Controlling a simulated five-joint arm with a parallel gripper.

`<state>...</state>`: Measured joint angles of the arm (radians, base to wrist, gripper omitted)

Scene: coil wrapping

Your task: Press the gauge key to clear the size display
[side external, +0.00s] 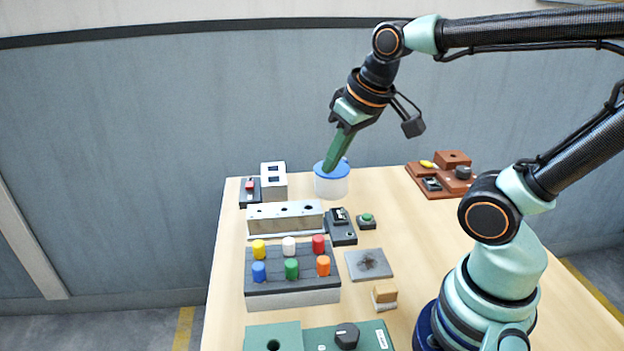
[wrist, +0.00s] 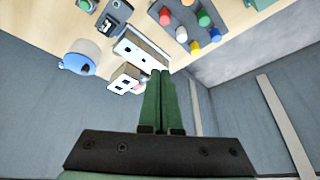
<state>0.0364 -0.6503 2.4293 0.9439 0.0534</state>
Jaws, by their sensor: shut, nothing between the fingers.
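My gripper (side external: 328,170) is shut and empty, its green fingers pointing down in the air. In the side view its tips overlap the blue-lidded jar; the wrist view shows the jar well to the left of my gripper (wrist: 159,74). A white box with two dark windows (side external: 273,180) stands at the back left, with a small dark unit with a red top (side external: 249,188) beside it. A dark unit with a small panel (side external: 341,226) and a small green button (side external: 367,220) sit further right. No label is readable, so I cannot tell which is the gauge key.
The jar (side external: 332,182) stands behind a pale block with holes (side external: 285,217). A rack holds several coloured pegs (side external: 291,268). A grey plate (side external: 369,264), wooden block (side external: 384,296), green fixture (side external: 272,338) and red-brown fixture (side external: 446,180) also occupy the table.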

